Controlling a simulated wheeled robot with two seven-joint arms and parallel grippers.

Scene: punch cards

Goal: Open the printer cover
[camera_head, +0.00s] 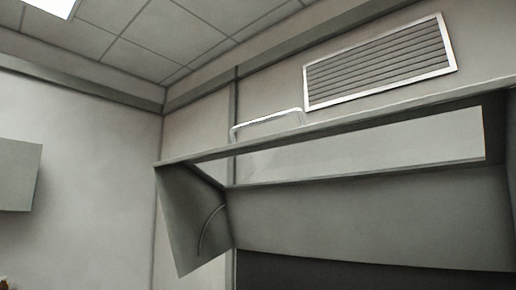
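A large grey cover (375,215), which looks like the printer cover, fills the right half of the head view. It appears raised and tilted, seen from below. A long clear window (380,148) runs across its upper part. A pale bar handle (266,117) stands on its upper left edge. A grey side panel (185,215) slopes down at its left end, with a thin curved rod (205,232) on it. A dark opening (320,272) shows under the cover. The rest of the printer is out of frame. Neither of my grippers is in view.
A slatted vent (380,62) is on the wall above the cover. A grey box-like panel (18,175) is on the left wall. A tiny brownish thing at the bottom left corner is too cut off to identify. The space left of the cover looks clear.

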